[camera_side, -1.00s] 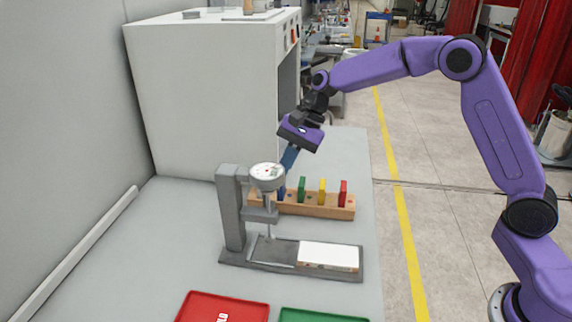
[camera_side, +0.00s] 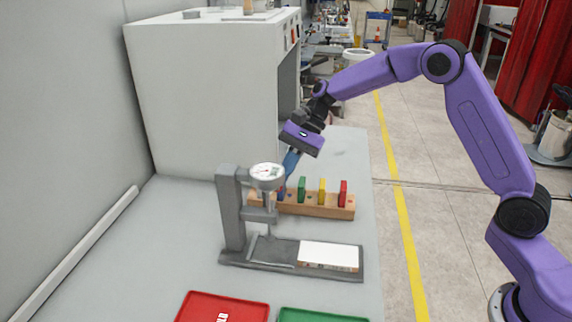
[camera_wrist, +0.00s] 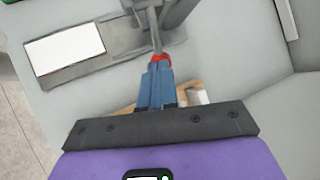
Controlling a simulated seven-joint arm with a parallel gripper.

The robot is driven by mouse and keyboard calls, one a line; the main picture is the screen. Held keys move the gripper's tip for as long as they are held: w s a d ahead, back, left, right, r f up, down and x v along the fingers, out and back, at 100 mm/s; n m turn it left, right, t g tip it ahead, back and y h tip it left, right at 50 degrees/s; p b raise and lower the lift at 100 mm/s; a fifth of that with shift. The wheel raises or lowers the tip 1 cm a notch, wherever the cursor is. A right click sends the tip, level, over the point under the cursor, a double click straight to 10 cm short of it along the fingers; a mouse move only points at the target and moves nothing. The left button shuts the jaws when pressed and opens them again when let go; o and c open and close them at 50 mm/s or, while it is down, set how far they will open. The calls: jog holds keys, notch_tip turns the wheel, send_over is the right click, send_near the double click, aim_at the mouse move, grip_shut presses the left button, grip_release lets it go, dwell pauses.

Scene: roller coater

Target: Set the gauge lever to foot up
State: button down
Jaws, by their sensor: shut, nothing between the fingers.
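The gauge stand (camera_side: 232,215), a grey upright on a flat base, carries a round white dial gauge (camera_side: 267,171). In the wrist view the stand's base (camera_wrist: 120,52) lies at the top. My gripper (camera_side: 286,176) is shut and empty, pointing down just behind and right of the dial. Its blue fingers (camera_wrist: 155,82) are together in the wrist view. A small red piece (camera_wrist: 161,58) shows right at the fingertips, beside the stand; it may be the lever's tip. I cannot tell whether the fingers touch it. The lever's position is not clear in the side view.
A wooden rack (camera_side: 318,206) with coloured pieces stands close behind the gauge. A white block (camera_side: 328,255) lies on the stand's base. A red tray (camera_side: 222,307) and a green tray (camera_side: 318,315) are in front. A large white cabinet (camera_side: 205,95) stands behind.

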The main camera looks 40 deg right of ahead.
jog(key=shift+r, duration=0.15)
jog(key=a+r+v, duration=0.1)
jog(key=v, duration=1.4)
jog(key=s+a+f+n+h, duration=0.1)
jog(key=s+a+n, duration=0.15)
jog(key=s, duration=0.35)
jog(key=s+a+f+n+g+h, duration=0.1)
jog(key=s+a+f+n+h, duration=0.1)
jog(key=s+n, duration=0.3)
jog(key=s+a+f+n+h, duration=0.1)
jog(key=s+a+n, duration=0.1)
jog(key=s, duration=0.5)
jog(key=s+d+f+n+t+h, duration=0.1)
jog(key=s+d+f+n, duration=0.3)
jog(key=s, duration=0.6)
jog(key=s+d+f+n+t+h, duration=0.1)
jog(key=s+d+f+n+h, duration=0.1)
jog(key=s+n, duration=0.7)
jog(key=shift+s+d+f, duration=0.35)
jog(key=shift+d+f, duration=0.55)
jog(key=shift+d, duration=0.15)
